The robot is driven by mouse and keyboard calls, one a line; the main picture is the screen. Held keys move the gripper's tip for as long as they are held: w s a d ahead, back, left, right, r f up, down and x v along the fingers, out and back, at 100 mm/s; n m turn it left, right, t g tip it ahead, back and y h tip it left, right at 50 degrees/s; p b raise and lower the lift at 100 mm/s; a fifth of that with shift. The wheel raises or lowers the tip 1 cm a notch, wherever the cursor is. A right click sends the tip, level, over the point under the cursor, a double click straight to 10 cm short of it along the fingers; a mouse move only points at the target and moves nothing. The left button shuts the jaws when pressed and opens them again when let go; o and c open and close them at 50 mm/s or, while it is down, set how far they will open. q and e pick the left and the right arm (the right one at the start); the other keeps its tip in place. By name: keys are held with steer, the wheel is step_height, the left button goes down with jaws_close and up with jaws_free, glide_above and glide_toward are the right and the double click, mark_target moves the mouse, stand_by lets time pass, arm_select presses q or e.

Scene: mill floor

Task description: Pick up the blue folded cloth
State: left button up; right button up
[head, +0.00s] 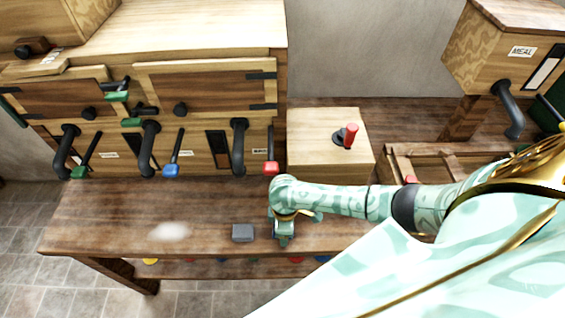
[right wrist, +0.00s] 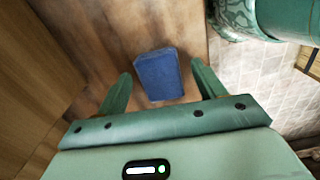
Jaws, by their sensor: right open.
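The blue folded cloth (right wrist: 159,75) lies on the wooden bench, seen in the right wrist view as a small thick block. My right gripper (right wrist: 161,84) is open, with one finger on each side of the cloth and a gap to each. I cannot tell how far above the bench the fingertips are. In the head view my right gripper (head: 284,238) is over the bench near its front edge, and the cloth is hidden beneath it. My left gripper is not in view.
A grey block (head: 242,233) sits just left of my right gripper on the bench (head: 110,215). A white powdery patch (head: 168,232) lies further left. Wooden cabinets with hanging levers (head: 148,150) and a box with a red-handled knob (head: 320,150) stand behind.

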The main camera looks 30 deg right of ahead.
steer(key=c, duration=1.1)
steer(key=shift+o, duration=0.2)
steer(key=shift+r, duration=0.55)
step_height(320, 180, up, 3)
steer(key=shift+s+a+p, duration=0.15)
steer(key=shift+p, duration=0.9)
steer(key=s+a+r+p, duration=0.2)
steer(key=s+r, duration=0.1)
steer(key=s, duration=0.1)
steer(key=s+a+r+p, duration=0.1)
steer(key=s+a+r, duration=0.2)
steer(key=s+a+r+p, duration=0.2)
steer(key=s+r, duration=0.1)
steer(key=s, duration=0.1)
steer(key=shift+s+a+p, duration=0.15)
steer(key=shift+s+p, duration=0.15)
steer(key=shift+o, duration=0.5)
